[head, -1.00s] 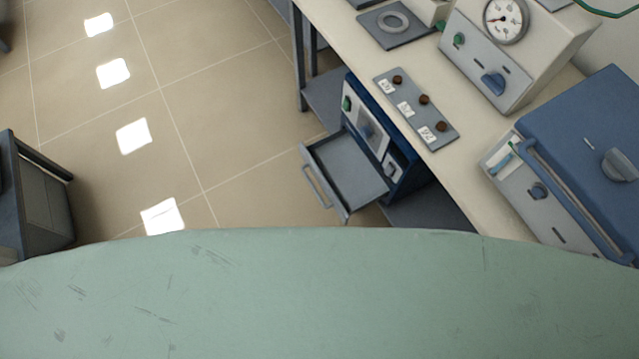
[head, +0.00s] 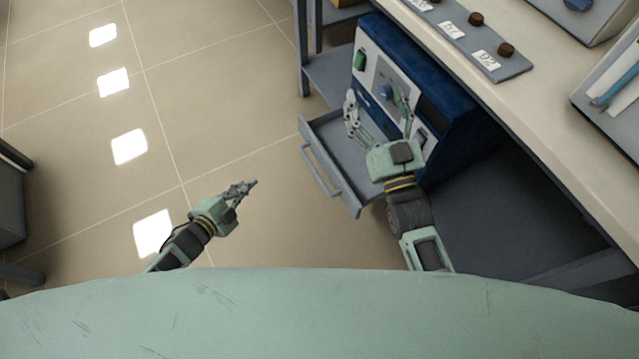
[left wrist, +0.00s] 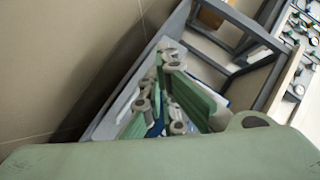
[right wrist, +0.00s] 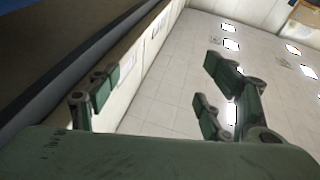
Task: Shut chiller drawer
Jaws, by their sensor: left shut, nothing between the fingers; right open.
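The chiller (head: 455,85) is a dark blue box with a grey front panel, standing on the shelf under the bench. Its grey drawer (head: 327,178) is pulled out to the left, with a bar handle (head: 320,172) on its front. My right gripper (head: 378,108) is open and empty, above the drawer's inner end and in front of the chiller's panel; it partly hides both. My left gripper (head: 250,186) is shut and empty, to the left of the drawer and apart from its handle. Its fingers also show in the left wrist view (left wrist: 165,100).
The bench top (head: 560,110) overhangs the chiller on the right and bears a plate with labelled brown knobs (head: 476,20). A shelf (head: 500,215) lies below it. The tiled floor left of the drawer is clear. A dark cabinet (head: 10,200) stands at the far left.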

